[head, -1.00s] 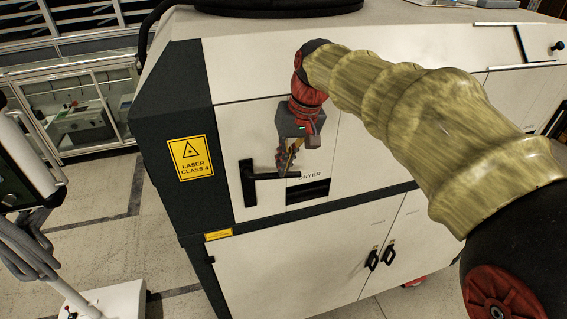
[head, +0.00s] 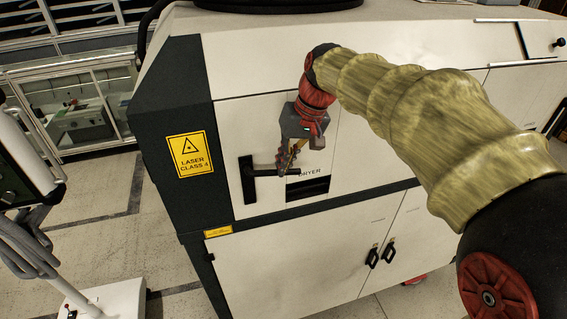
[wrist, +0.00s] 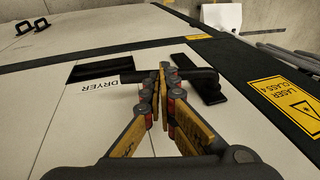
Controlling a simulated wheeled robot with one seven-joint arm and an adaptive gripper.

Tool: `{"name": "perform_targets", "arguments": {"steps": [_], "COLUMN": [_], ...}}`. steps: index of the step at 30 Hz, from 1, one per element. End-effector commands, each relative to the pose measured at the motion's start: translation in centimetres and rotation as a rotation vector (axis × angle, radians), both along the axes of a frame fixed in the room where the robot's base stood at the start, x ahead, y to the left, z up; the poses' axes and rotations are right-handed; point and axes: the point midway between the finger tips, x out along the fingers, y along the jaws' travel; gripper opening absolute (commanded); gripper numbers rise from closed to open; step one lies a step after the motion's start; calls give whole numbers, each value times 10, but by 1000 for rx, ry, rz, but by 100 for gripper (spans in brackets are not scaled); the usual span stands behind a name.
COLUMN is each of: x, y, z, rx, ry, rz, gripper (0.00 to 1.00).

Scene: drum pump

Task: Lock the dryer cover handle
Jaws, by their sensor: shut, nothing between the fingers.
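The dryer cover handle (head: 265,174) is a black lever on an upright black base plate, on the white panel marked DRYER. Its lever points right, about level, over the top of a dark slot. In the wrist view the handle (wrist: 209,88) shows partly behind the fingers, with its lever crossing behind them. My gripper (head: 287,167) is in front of the lever's right part, pointing down at it. In the wrist view my gripper (wrist: 163,70) has its fingertips together, with nothing seen between them. I cannot tell whether they touch the lever.
The dark slot (head: 308,189) lies just right of and below the lever. A yellow laser sign (head: 192,154) is on the dark left side of the white machine. Lower doors have two black handles (head: 380,255). A stand with cables (head: 35,220) is at left.

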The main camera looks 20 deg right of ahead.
Motion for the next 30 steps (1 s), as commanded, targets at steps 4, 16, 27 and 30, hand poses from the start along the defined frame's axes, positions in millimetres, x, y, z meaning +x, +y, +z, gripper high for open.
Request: {"name": "perform_targets", "arguments": {"steps": [4,16,27,30], "x": [0,0,0,1], "y": [-1,-4,3,7], "z": [-4,-29,-60,-67], "rx": [26,241,595,691], "ry": [1,-3,-14,-17], "rz": [-2,-6,-4,-3], "gripper": [0,0,0,0]}}
